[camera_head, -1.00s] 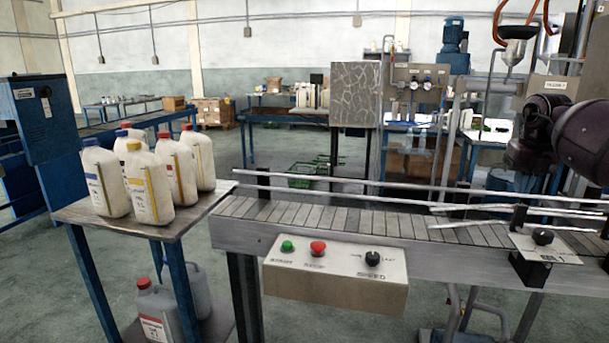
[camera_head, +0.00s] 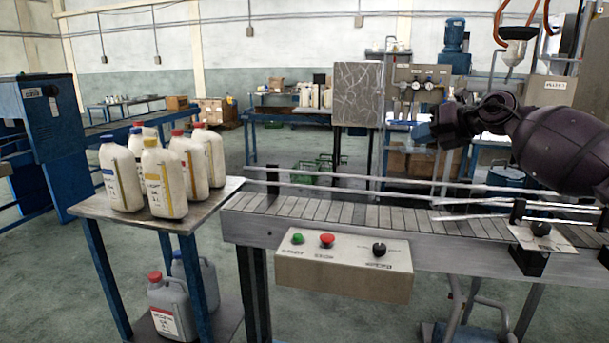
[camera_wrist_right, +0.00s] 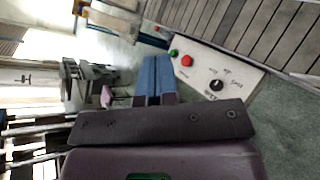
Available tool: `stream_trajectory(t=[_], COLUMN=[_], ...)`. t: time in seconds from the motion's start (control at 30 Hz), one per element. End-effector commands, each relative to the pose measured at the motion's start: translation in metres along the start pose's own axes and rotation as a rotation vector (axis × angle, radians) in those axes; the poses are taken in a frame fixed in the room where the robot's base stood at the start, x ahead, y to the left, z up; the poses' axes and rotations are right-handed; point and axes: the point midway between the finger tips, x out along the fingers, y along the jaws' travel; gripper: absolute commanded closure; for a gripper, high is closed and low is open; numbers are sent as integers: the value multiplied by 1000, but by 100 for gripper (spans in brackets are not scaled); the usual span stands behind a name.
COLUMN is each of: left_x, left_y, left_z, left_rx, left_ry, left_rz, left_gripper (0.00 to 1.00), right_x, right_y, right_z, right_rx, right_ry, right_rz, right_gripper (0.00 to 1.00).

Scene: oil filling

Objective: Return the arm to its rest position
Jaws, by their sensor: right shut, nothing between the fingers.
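My dark purple right arm (camera_head: 560,145) reaches in from the right in the head view, above the conveyor. Its right gripper (camera_head: 422,133) points left, in front of the gauge panel. In the right wrist view the blue fingers of the right gripper (camera_wrist_right: 152,65) lie together, with nothing visible between them. My left gripper is not in view.
A conveyor (camera_head: 335,210) with guide rails runs below the right arm. Its control box (camera_head: 345,270) has green and red buttons and a knob. Several white bottles (camera_head: 164,180) stand on a side table (camera_head: 110,208) at left; grey jugs (camera_head: 172,308) stand below.

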Motion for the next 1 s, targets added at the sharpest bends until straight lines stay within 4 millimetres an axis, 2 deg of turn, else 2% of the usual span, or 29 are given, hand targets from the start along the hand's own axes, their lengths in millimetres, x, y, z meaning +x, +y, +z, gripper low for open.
stream_trajectory(t=[0.03,0.1,0.2,0.37,0.57,0.77,1.0], left_x=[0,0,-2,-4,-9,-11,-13], left_y=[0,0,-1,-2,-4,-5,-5], left_z=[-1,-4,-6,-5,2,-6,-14], left_rx=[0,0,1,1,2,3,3], left_ry=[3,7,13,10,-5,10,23], left_rz=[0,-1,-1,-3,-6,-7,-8], left_gripper=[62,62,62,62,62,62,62], right_x=[16,32,49,61,65,61,45], right_y=[17,39,59,66,49,19,-20], right_z=[-13,-30,-56,-98,-152,-213,-293], right_rx=[35,110,256,516,861,1199,1577], right_ry=[-29,-83,-155,-247,-340,-417,-492], right_rz=[93,219,372,520,599,600,542], right_gripper=[100,100,100,100,100,100,100])
